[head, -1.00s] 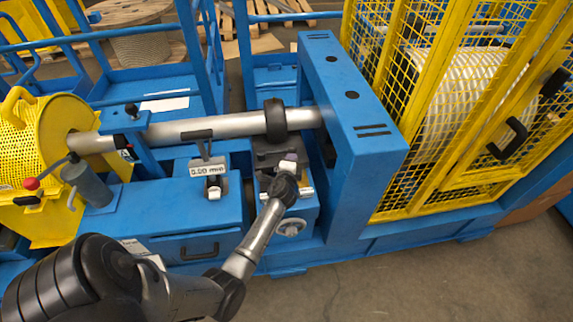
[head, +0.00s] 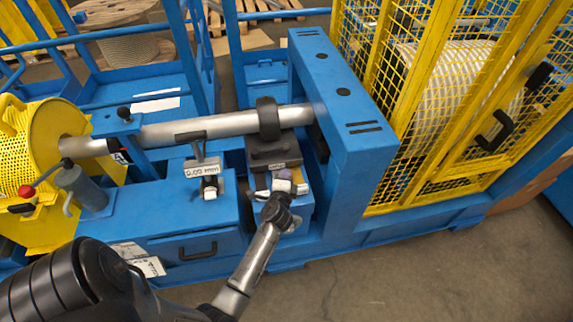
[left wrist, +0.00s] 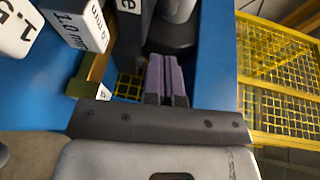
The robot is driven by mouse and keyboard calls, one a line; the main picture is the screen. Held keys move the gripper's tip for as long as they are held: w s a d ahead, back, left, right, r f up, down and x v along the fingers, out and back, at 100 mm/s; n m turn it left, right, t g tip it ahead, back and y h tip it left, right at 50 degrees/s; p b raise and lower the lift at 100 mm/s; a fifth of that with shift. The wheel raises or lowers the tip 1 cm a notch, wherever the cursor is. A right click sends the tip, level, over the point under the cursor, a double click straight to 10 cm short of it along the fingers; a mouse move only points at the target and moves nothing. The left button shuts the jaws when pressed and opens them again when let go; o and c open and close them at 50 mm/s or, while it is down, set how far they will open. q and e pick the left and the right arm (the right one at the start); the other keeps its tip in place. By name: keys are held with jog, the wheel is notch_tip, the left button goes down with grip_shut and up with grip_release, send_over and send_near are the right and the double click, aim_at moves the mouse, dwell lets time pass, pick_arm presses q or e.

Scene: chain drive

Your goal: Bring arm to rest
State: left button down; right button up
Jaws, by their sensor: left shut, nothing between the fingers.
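My left arm comes in from the lower left in the head view. Its gripper (head: 283,180) is just in front of the dark block (head: 272,152) beneath the silver shaft (head: 210,127). In the left wrist view the purple fingers (left wrist: 166,78) are together with nothing between them. They point toward a dark round part (left wrist: 172,40). I cannot tell whether the fingertips touch anything. My right gripper is in neither current view.
A blue upright frame (head: 340,95) and a yellow mesh cage (head: 440,110) stand to the right. A lever (head: 190,136) stands left of the gripper. White labelled blocks (left wrist: 75,22) are close by in the left wrist view. Floor in front is clear.

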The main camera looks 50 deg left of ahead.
pick_arm(q)
jog(key=shift+s+d, duration=0.25)
jog(key=shift+d, duration=0.1)
jog(key=shift+r, duration=0.15)
jog(key=s+d+r+n+g+h+p, duration=0.15)
jog(key=s+d+n+g+h, duration=0.35)
jog(key=s+d, duration=0.75)
jog(key=s+d+r+n+g+h+p, duration=0.1)
jog(key=s+d+n+g+h+p, duration=0.15)
jog(key=s+d+h, duration=0.75)
jog(key=s+r+y+p, duration=0.1)
jog(key=s+r+p, duration=0.1)
jog(key=r+p, duration=1.6)
jog(key=s+d+r+y+p, duration=0.1)
jog(key=r+y+p, duration=0.1)
jog(key=r+p, duration=1.7)
jog(key=shift+s+d+r+g, duration=0.15)
jog(key=shift+s+r+g, duration=0.05)
jog(key=shift+s+g, duration=0.15)
jog(key=shift+m, duration=0.25)
jog(key=shift+s, duration=0.1)
